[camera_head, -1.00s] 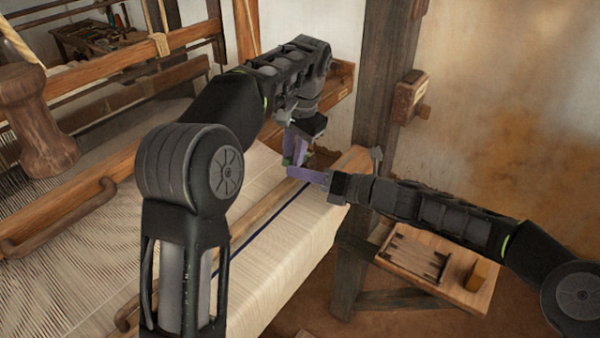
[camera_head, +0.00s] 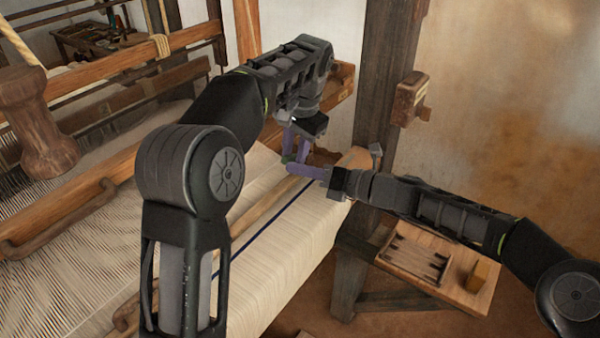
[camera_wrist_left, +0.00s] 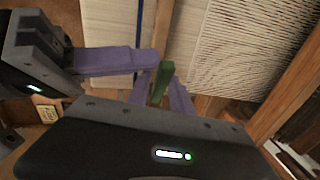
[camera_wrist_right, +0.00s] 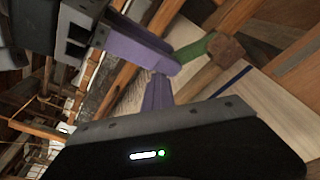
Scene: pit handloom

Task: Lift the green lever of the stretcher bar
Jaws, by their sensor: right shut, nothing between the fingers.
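The green lever (camera_wrist_left: 161,80) shows between the two purple fingers of my left gripper (camera_wrist_left: 161,88) in the left wrist view. I cannot tell whether these fingers press on it. In the right wrist view the green lever (camera_wrist_right: 195,50) runs beside a wooden block (camera_wrist_right: 226,50). In the head view my left gripper (camera_head: 294,148) points down over the cloth's far end, and the lever is mostly hidden. My right gripper (camera_head: 295,169) is shut and empty. Its purple fingertips lie close beside the lever and the left fingertips; contact is unclear.
The pale cloth (camera_head: 300,240) with a dark blue stripe lies under both grippers. A wooden post (camera_head: 385,90) stands close behind the right arm. A small wooden bench (camera_head: 465,300) holding a tray is at the lower right. Loom beams fill the left.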

